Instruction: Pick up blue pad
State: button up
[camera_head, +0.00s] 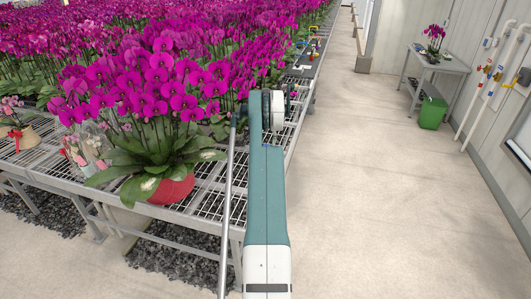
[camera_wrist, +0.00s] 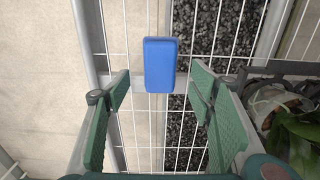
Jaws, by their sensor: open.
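The blue pad (camera_wrist: 160,65) is a small rounded block in the wrist view, lying on the white wire bench top (camera_wrist: 135,128). My gripper (camera_wrist: 160,92) is open around and below it in the picture, with a green ribbed finger at each side. The pad sits between and just beyond the fingertips, and no contact shows. In the head view my teal and white arm reaches over the bench edge. The pad and the fingers are hidden or too small to make out there.
A magenta orchid in a red pot (camera_head: 172,190) stands left of my arm on the bench. Leaves and a pot (camera_wrist: 275,105) are close to the right finger. A grey side table (camera_head: 440,68) and a green bin (camera_head: 433,113) stand at the right wall. The aisle floor is clear.

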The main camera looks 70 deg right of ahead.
jog(key=shift+f, duration=0.2)
jog(key=shift+a+f, duration=0.15)
jog(key=shift+f, duration=1.15)
jog(key=shift+a+f, duration=0.1)
jog(key=shift+f, duration=1.15)
jog(key=c, duration=1.1)
jog(key=shift+o, duration=0.2)
jog(key=shift+r, duration=0.1)
jog(key=shift+r, duration=4.95)
